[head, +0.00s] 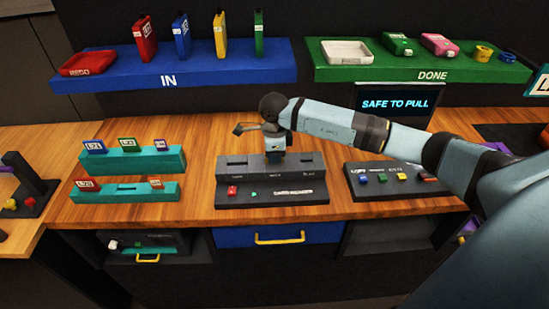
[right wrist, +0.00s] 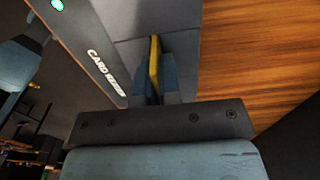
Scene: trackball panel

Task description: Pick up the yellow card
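The yellow card (right wrist: 155,62) shows edge-on in the right wrist view, as a thin upright strip between the fingers of my right gripper (right wrist: 157,80). The fingers sit close on both sides of it and look shut on it. The card is over the grey top of the card panel (right wrist: 112,50); I cannot tell whether its lower edge is still in a slot. In the head view my right gripper (head: 273,152) points down at the middle of the dark panel (head: 235,172), and it hides the card there. My left gripper is not in view.
Teal racks (head: 170,160) with small cards stand to the left. A button panel (head: 375,185) and a screen reading "SAFE TO PULL" (head: 400,103) are to the right. Above are the blue IN shelf (head: 230,72) and green DONE shelf (head: 480,72). Bare wood lies between panels.

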